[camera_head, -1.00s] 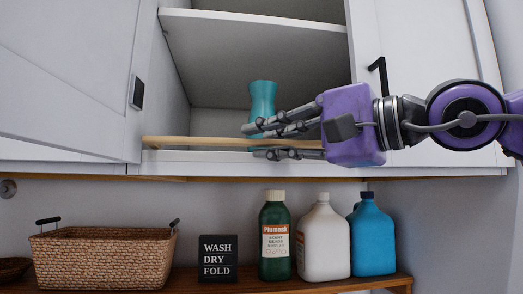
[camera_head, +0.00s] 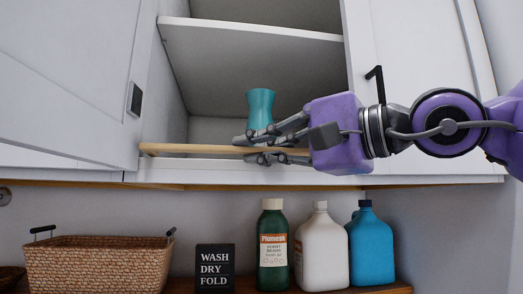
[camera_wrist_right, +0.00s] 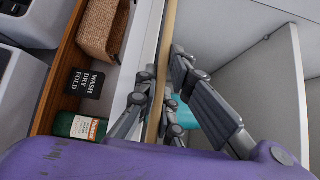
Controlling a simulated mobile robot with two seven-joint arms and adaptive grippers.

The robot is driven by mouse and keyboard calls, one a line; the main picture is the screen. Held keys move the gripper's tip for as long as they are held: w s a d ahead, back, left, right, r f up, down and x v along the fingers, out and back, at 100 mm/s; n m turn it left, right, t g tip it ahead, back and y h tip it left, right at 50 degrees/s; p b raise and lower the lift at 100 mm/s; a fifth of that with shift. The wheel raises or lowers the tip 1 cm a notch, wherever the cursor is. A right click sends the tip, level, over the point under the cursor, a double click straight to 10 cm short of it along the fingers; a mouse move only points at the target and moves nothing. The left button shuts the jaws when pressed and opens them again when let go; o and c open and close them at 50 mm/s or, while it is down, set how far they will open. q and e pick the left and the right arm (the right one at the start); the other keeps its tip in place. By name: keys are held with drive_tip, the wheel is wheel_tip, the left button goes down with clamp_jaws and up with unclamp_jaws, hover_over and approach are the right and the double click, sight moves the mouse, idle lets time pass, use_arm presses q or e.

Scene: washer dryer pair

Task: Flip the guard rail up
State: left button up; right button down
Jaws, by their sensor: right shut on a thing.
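The guard rail (camera_head: 190,149) is a thin light-wood bar running across the front of the open cabinet's bottom opening. It also shows in the right wrist view (camera_wrist_right: 168,40), running between my fingers. My right gripper (camera_head: 250,148) comes in from the right and is shut on the rail, with fingers above and below it. In the right wrist view the fingers (camera_wrist_right: 160,95) lie on both sides of the bar. A teal vase (camera_head: 261,108) stands inside the cabinet just behind the rail and my fingers, which hide its lower part. My left gripper is not in view.
The cabinet's left door (camera_head: 65,80) stands open; the right door (camera_head: 410,70) has a black handle (camera_head: 376,82). On the shelf below are a wicker basket (camera_head: 98,264), a black sign (camera_head: 214,268), a green bottle (camera_head: 272,250), a white jug (camera_head: 320,252) and a blue jug (camera_head: 376,250).

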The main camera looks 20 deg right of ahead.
drive_tip(key=shift+r, duration=0.15)
drive_tip(key=shift+w+d+r+m+g+h, duration=0.1)
drive_tip(key=shift+w+r+m+g+h, duration=0.15)
drive_tip(key=shift+r+m+g+h, duration=0.45)
drive_tip(key=shift+w+r+m+g, duration=0.15)
drive_tip(key=shift+r+m+g, duration=0.25)
drive_tip(key=shift+m+g, duration=0.3)
drive_tip(key=shift+w+r+m+g, duration=0.15)
drive_tip(key=shift+r+m+g, duration=0.2)
drive_tip(key=shift+m+g, duration=0.35)
